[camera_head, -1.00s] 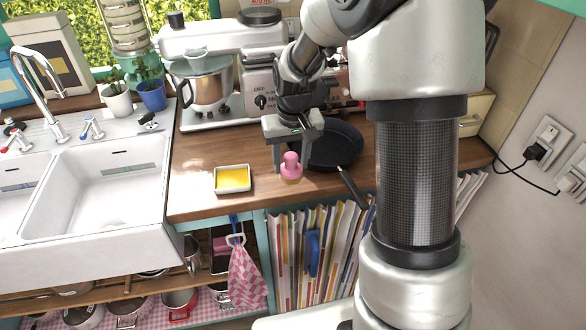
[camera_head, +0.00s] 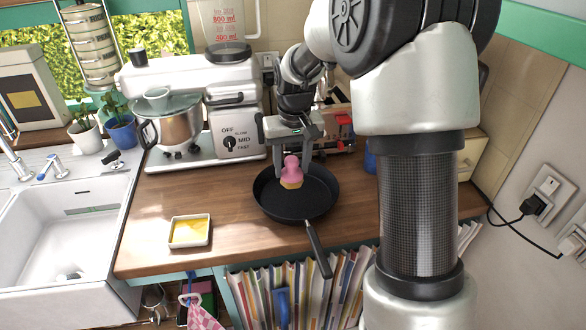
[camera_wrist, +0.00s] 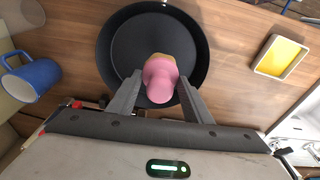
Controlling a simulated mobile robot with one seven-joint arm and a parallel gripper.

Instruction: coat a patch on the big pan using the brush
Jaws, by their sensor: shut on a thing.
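The brush (camera_head: 291,172) has a pink handle and a tan bristle end pointing down. My gripper (camera_head: 292,172) is shut on its pink handle. The big pan (camera_head: 308,203) is black and lies on the wooden counter, its handle pointing to the front. In the head view the brush overlaps the pan's back half. In the wrist view the brush (camera_wrist: 160,76) is over the pan floor (camera_wrist: 135,45), with the bristles mostly hidden behind the handle. I cannot tell whether they touch the pan. A white square dish (camera_head: 189,243) of yellow liquid stands left of the pan.
A white stand mixer (camera_head: 190,85) with a metal bowl stands behind, to the left. A blue mug (camera_wrist: 36,78) is beside the pan in the wrist view. The sink (camera_head: 70,225) is at left. Bare counter (camera_head: 185,195) lies between sink and pan.

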